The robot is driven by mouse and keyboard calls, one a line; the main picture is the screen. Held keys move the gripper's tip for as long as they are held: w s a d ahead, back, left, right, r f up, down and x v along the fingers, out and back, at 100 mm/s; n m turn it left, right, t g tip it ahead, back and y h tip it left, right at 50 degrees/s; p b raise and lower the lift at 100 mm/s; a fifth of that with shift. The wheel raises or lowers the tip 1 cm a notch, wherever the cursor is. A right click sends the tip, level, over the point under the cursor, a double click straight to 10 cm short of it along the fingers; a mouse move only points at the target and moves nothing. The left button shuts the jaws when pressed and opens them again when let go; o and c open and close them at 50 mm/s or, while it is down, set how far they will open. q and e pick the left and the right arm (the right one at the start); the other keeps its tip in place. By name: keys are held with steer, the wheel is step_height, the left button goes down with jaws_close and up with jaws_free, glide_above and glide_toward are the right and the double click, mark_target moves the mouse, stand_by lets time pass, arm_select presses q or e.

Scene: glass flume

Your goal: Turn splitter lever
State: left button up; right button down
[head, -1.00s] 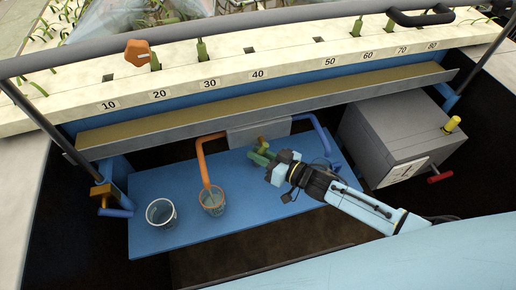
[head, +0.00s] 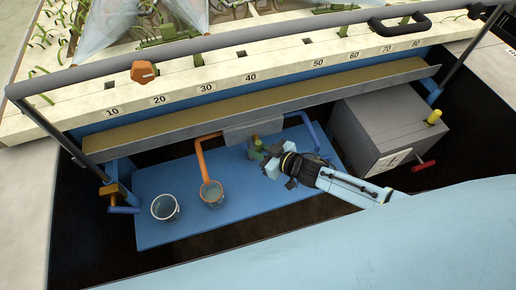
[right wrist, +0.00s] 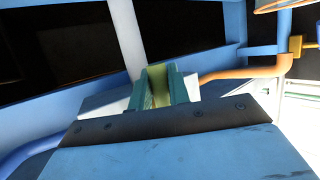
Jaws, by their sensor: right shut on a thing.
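The splitter is a grey box (head: 238,134) with an orange pipe (head: 203,160) on its left and a blue pipe (head: 311,133) on its right. Its small olive-yellow lever (head: 253,138) stands at the front of the box, mostly hidden by my right gripper (head: 260,150). In the right wrist view the green fingers of that gripper (right wrist: 161,86) close around the yellow-green lever (right wrist: 158,84). The lever's exact angle is hard to tell. My left gripper is not in view.
Two clear cups stand on the blue shelf: one (head: 165,207) at left, one (head: 212,194) under the orange pipe's end. A grey cabinet (head: 375,130) with a red handle (head: 424,166) stands at right. A numbered pale rail (head: 200,90) and grey bar cross behind.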

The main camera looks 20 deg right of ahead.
steer(key=c, duration=1.3)
jaws_free()
steer(key=p+v, duration=0.2)
steer(key=v, duration=1.1)
steer(key=shift+s, duration=0.2)
